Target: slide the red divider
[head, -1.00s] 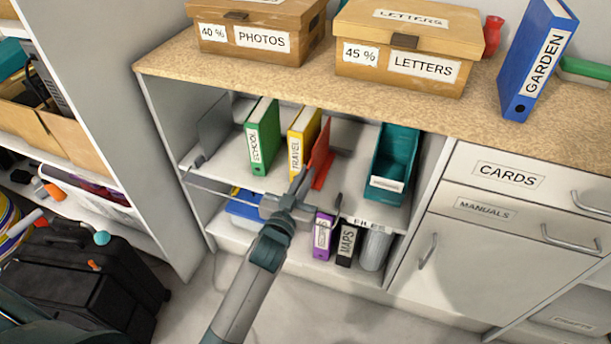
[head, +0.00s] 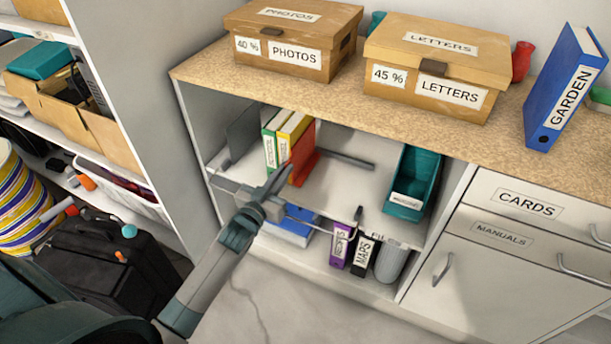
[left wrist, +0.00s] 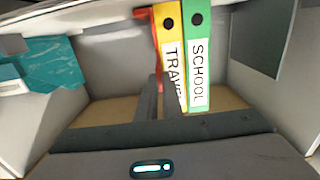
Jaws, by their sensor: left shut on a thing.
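The red divider (head: 303,163) stands upright on the upper shelf of the open cabinet, right of the yellow TRAVEL binder (head: 293,133). The green SCHOOL binder (head: 269,150) stands left of the yellow one, close against it. My left gripper (head: 278,180) reaches in from the front and is shut on the divider's front part. In the left wrist view a strip of the red divider (left wrist: 144,13) shows beside the yellow binder (left wrist: 168,50), and the gripper's fingers (left wrist: 151,98) are close together. The spot where they grip is mostly hidden. My right gripper is not in view.
A grey bookend (head: 243,135) stands at the shelf's left, with a gap before the green binder. A teal bin (head: 414,180) stands at the right. Between divider and bin the shelf is mostly clear, with a grey bar (head: 345,158) there. Purple and black binders stand below.

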